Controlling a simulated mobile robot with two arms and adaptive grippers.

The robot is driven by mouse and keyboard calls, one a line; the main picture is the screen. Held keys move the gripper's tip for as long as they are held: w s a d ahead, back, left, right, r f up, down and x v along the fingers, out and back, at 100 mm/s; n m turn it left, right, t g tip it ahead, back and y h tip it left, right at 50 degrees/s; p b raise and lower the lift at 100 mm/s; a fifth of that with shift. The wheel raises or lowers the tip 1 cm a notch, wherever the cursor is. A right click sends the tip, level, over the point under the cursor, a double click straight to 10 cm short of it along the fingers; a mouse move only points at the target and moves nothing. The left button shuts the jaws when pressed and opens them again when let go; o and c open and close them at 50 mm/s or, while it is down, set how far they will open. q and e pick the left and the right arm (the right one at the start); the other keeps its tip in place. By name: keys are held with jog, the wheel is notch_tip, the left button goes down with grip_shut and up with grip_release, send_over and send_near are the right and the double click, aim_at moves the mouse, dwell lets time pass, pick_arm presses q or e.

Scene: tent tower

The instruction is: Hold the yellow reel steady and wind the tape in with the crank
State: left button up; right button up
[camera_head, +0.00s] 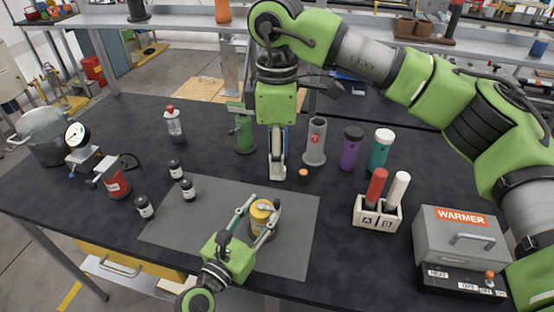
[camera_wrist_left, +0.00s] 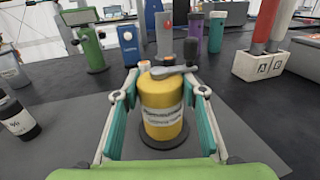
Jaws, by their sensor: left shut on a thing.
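The yellow reel (camera_head: 262,214) stands upright on the grey mat, with a pale label on its side in the left wrist view (camera_wrist_left: 161,112). A grey crank arm (camera_wrist_left: 170,72) lies across its top, with a dark upright knob (camera_wrist_left: 191,50) at the right end. My left gripper (camera_head: 258,216) is shut on the reel, with one finger on each side. My right gripper (camera_head: 277,177) points down behind the reel, apart from it and the crank. Its fingers are seen nearly edge-on, so their opening is unclear. I cannot make out any tape.
The grey mat (camera_head: 190,230) is mostly clear around the reel. Several small dark bottles (camera_head: 188,190) stand to the left. A green device (camera_head: 243,135) and a grey cylinder (camera_head: 315,143) stand behind. A white holder (camera_head: 377,214) and the warmer (camera_head: 460,245) are at right.

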pick_arm(q)
jog(key=o, duration=1.6)
